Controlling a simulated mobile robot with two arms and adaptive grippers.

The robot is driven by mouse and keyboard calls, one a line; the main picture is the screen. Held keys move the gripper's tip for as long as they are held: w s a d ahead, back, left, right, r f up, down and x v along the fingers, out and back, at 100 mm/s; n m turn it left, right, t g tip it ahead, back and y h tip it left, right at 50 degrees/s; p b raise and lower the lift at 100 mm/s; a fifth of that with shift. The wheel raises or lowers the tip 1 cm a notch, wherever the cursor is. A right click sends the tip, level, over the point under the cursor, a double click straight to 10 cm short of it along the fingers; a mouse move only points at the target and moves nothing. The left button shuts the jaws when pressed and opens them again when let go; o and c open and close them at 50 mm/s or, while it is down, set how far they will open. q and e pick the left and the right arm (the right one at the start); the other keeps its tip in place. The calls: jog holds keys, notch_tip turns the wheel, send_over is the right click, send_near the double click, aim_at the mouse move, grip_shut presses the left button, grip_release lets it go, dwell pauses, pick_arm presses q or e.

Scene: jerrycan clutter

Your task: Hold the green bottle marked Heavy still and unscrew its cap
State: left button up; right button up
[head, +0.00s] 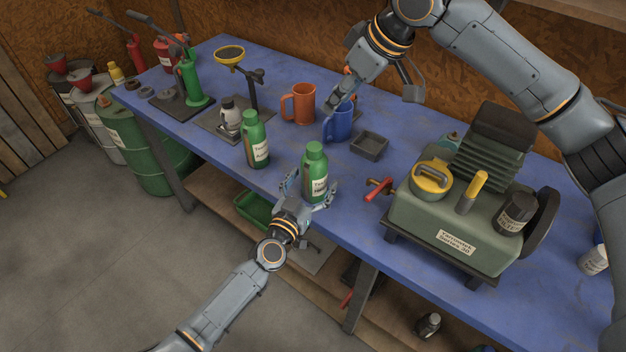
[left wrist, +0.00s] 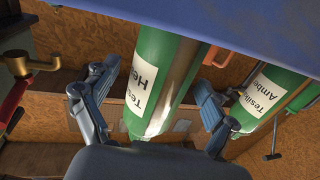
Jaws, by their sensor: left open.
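The green bottle marked Heavy (head: 315,178) stands upright on the blue workbench near its front edge, with a green cap (head: 316,148) on top. My left gripper (head: 308,195) is open, with one finger on each side of the bottle's lower body. In the left wrist view the bottle (left wrist: 158,85) is between the spread fingers (left wrist: 150,95), and its label is partly cut off. My right gripper (head: 341,102) is above and behind the bottle, over the blue mug, away from the cap. Its fingers are too small and overlapped to judge.
A second green bottle (head: 256,142), marked Amber in the wrist view, stands just left. A blue mug (head: 337,127), an orange mug (head: 299,104) and a grey tray (head: 369,146) stand behind.

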pick_arm(q)
jog(key=shift+w+d, duration=0.1)
jog(key=shift+w, duration=0.15)
jog(key=c, duration=1.5)
